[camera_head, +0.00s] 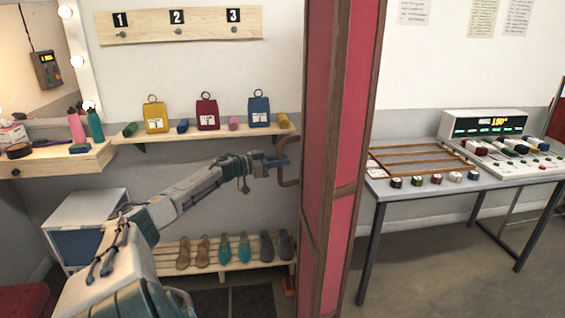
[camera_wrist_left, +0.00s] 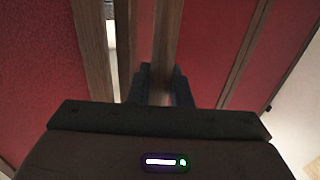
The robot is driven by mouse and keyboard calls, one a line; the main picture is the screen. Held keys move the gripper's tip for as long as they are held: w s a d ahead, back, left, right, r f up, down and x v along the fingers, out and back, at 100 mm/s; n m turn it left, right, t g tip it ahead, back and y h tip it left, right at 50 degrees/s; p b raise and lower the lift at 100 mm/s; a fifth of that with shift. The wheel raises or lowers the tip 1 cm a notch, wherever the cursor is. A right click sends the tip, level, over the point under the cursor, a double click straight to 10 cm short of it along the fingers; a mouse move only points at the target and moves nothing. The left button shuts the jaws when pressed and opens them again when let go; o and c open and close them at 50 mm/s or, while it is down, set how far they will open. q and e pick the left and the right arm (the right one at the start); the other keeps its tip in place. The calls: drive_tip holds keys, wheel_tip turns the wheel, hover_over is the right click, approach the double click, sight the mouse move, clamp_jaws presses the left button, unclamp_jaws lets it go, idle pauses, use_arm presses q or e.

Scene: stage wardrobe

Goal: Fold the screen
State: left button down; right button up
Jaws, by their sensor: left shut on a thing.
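The folding screen (camera_head: 361,120) stands upright in the middle of the head view. It has red panels in dark wooden frames, standing at an angle to each other. A brown handle (camera_head: 288,182) sticks out from its left side. My left gripper (camera_head: 281,162) is at this handle and shut on it. In the left wrist view, the gripper's dark fingers (camera_wrist_left: 162,88) sit on both sides of a wooden bar, with red panels (camera_wrist_left: 215,50) around it. A narrow bright gap shows between two frame posts there. My right gripper is not in view.
A table (camera_head: 416,190) with a wooden rack and a control console (camera_head: 485,125) stands right of the screen. A shelf with tagged bags (camera_head: 207,114) hangs on the back wall. A shoe rack (camera_head: 170,262) stands below, close behind my left arm. Floor at the right front is clear.

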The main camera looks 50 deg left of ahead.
use_arm(q)
drive_tip(key=c, duration=1.4)
unclamp_jaws()
drive_tip(key=shift+o, duration=0.2)
drive_tip(key=shift+s, duration=0.1)
drive_tip(key=p+v, duration=0.4)
drive_tip(key=v, duration=0.6)
drive_tip(key=shift+s, duration=0.3)
drive_tip(key=shift+a, duration=0.1)
drive_tip(key=shift+c, duration=0.5)
